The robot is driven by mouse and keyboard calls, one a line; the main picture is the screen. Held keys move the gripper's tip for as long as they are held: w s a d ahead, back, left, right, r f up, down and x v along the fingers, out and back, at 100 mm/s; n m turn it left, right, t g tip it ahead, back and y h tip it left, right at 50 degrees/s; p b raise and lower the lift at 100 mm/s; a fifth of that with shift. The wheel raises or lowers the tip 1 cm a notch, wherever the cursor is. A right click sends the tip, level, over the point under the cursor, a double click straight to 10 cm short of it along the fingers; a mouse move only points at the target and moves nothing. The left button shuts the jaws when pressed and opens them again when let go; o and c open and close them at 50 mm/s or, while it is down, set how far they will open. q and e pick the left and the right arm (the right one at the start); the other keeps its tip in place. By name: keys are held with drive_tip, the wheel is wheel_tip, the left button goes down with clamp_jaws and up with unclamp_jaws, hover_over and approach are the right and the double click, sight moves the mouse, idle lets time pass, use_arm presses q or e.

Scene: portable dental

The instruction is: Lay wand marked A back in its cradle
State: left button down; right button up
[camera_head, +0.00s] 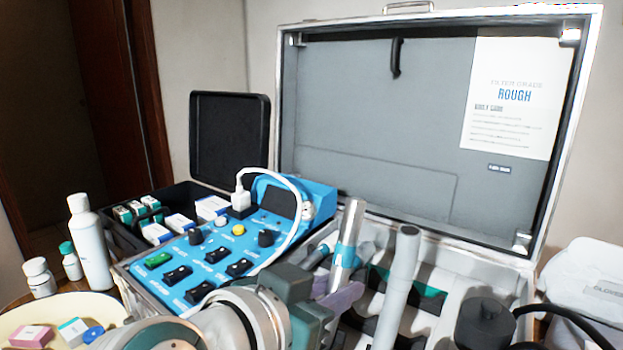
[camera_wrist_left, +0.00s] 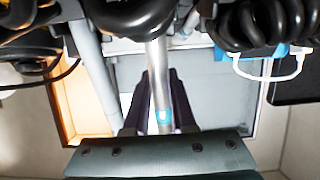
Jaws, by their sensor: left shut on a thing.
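My left gripper (camera_head: 338,296) is shut on a silver wand (camera_head: 351,222) with a blue band, and holds it nearly upright over the open case. In the left wrist view the wand (camera_wrist_left: 158,75) runs between the dark fingers of the gripper (camera_wrist_left: 163,112), with a small blue and white mark near the fingertips. I cannot read a letter on it. A pale grey wand or tube (camera_head: 399,278) stands tilted to its right. Behind them is a dark and green slotted part of the case (camera_head: 422,290), possibly a cradle, partly hidden. My right gripper is not in view.
The case lid (camera_head: 370,120) stands open behind. A blue control box (camera_head: 225,245) with a white cable (camera_head: 300,215) is left of the wand. A black round part (camera_head: 485,322) with a cable is at right. Bottles (camera_head: 92,245) and a plate (camera_head: 50,315) stand at left.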

sight(344, 237)
use_arm(q)
drive_tip(key=shift+w+d+r+p, duration=0.2)
drive_tip(key=shift+w+r+p, duration=0.1)
drive_tip(key=shift+r+p, duration=0.5)
drive_tip(key=shift+w+d+r+p, duration=0.3)
drive_tip(key=shift+r+p, duration=0.25)
drive_tip(key=shift+r, duration=0.6)
drive_tip(key=shift+w+d+r+p, duration=0.15)
drive_tip(key=shift+w+r+p, duration=0.15)
drive_tip(key=shift+r+p, duration=0.5)
drive_tip(key=shift+r, duration=0.1)
